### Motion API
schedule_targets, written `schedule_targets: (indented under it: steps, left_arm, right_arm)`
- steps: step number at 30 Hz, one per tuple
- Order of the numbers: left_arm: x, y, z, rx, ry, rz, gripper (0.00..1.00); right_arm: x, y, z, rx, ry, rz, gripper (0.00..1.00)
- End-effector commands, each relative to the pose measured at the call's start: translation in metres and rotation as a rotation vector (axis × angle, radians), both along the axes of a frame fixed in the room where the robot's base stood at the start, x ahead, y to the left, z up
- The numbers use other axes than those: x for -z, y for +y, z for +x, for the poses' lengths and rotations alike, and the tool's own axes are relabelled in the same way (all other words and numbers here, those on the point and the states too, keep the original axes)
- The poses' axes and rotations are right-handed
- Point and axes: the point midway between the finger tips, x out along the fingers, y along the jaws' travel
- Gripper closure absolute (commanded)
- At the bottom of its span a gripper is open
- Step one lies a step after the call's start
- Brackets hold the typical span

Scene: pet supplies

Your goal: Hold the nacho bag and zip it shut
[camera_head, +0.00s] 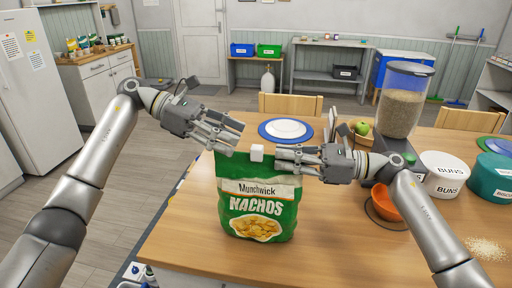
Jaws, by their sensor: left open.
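A green nacho bag (256,190) stands upright near the left part of the wooden table, its front label facing me. A small white block, apparently the zip slider (257,152), sits at the middle of its top edge. My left gripper (226,139) is open above the bag's top left corner, fingers pointing right and down; I cannot tell if it touches the bag. My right gripper (282,161) is at the top right of the bag, fingers pointing left, close to the slider. Its fingers hide the top right edge, and its grip is unclear.
An orange bowl (386,204), a food dispenser (402,105), a white BUNS tub (443,171) and a teal tub (494,180) stand on the right. A white plate (287,128) on a blue mat lies behind the bag. The front middle of the table (345,250) is clear.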

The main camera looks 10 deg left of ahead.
Motion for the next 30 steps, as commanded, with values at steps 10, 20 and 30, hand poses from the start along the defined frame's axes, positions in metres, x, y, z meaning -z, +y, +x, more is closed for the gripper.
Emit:
schedule_targets:
  steps: [10, 20, 30]
  left_arm:
    - [0.023, -0.054, 0.000, 0.001, 0.003, -0.002, 0.57]
    - [0.026, -0.063, 0.001, 0.000, 0.001, -0.002, 0.57]
    - [0.026, -0.062, 0.001, 0.000, 0.001, -0.002, 0.88]
  right_arm:
    - [0.010, 0.000, -0.001, -0.002, 0.009, -0.016, 1.00]
    - [0.010, 0.000, -0.001, -0.002, 0.009, -0.016, 1.00]
    - [0.010, 0.000, 0.000, -0.002, 0.009, -0.016, 1.00]
